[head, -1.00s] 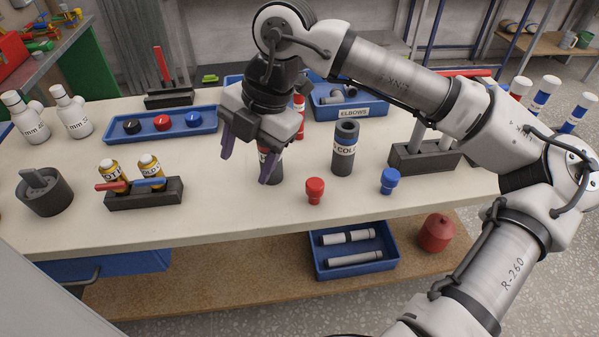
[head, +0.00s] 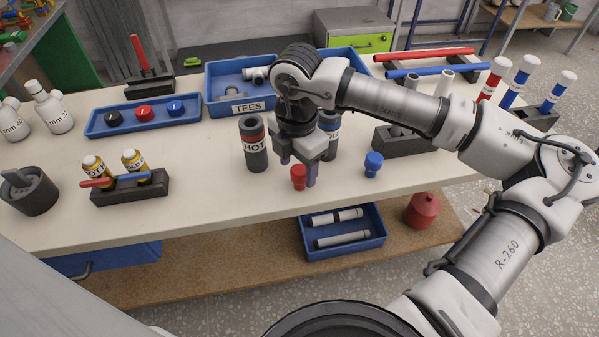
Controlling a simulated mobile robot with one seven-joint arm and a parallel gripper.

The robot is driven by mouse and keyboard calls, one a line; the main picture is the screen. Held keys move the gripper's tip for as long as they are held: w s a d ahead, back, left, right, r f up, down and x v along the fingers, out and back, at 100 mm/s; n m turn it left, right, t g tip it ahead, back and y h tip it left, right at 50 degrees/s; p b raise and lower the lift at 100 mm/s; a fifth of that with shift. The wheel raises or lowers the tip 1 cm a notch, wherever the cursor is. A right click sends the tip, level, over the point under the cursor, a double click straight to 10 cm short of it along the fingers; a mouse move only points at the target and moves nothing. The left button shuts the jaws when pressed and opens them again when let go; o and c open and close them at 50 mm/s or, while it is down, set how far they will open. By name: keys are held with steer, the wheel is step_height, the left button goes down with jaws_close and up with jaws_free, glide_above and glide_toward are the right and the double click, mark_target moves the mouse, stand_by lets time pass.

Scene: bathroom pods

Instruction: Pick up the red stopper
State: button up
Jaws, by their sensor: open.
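The red stopper (head: 298,178) stands upright on the table near its front edge, in front of the two dark pipe holders. My gripper (head: 298,178) is directly over it, pointing down, with its purple fingers open and low on either side of the stopper. The fingers partly overlap the stopper, and I cannot tell whether they touch it. The blue stopper (head: 373,165) stands to the right, apart from my gripper.
The HOT cylinder (head: 254,144) stands close on the left; the COLD one (head: 331,133) is partly hidden behind my gripper. A TEES tray (head: 222,106) lies behind. A blue tray (head: 345,256) and red jug (head: 423,210) sit on the lower shelf.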

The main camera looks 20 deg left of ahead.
mark_target(300, 170)
step_height(300, 170, down, 4)
steer(key=shift+w+d+p, duration=0.1)
steer(key=shift+d+p, duration=0.05)
steer(key=shift+p, duration=0.35)
steer(key=c, duration=1.1)
